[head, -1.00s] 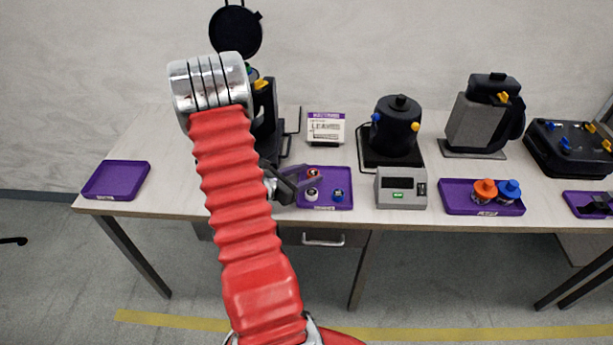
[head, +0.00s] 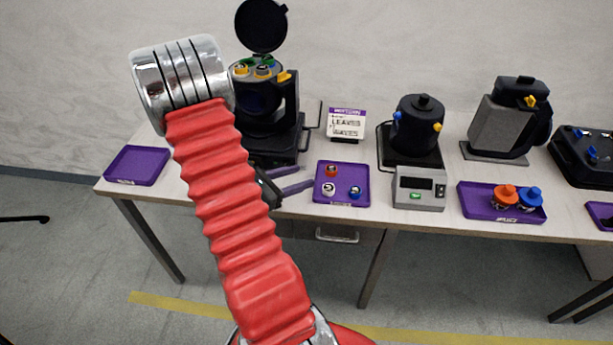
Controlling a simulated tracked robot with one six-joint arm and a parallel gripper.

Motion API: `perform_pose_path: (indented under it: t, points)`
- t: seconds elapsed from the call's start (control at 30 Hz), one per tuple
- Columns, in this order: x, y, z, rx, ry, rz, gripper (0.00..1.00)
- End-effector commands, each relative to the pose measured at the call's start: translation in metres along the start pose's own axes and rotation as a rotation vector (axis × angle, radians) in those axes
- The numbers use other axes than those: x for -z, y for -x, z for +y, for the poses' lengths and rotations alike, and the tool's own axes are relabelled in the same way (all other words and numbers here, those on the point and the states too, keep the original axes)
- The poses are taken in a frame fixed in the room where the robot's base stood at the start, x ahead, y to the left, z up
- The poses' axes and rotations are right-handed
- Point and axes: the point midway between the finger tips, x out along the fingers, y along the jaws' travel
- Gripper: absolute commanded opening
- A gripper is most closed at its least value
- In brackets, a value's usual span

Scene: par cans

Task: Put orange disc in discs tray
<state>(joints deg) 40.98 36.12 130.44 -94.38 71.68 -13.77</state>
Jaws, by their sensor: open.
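The small orange disc (head: 331,171) sits in the purple tray (head: 361,172) at the middle of the table, towards its back left. A white disc (head: 328,189) and a blue disc (head: 354,192) lie in the same tray. The tray's label is too small to read. My gripper (head: 306,177) is open and empty, just left of this tray, with its two fingers pointing right. It is apart from the orange disc. My red arm hides part of the gripper's base.
A black lamp (head: 271,147) with a raised lid and coloured pieces in its top stands behind my gripper. An empty purple tray (head: 137,166) is at far left. A scale (head: 419,188) and a tray (head: 476,203) with orange-topped and blue-topped items are at right.

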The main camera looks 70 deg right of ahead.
Motion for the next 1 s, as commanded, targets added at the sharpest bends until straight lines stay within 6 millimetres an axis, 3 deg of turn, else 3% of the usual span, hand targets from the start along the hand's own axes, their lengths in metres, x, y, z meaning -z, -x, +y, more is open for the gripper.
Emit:
perform_pose_path:
  t: [0.2,1.0]
  points:
    - [-0.0001,0.0102,-0.0004,0.000,0.000,0.000,0.47]
    - [-0.0003,0.0104,0.0000,0.000,0.000,0.000,0.47]
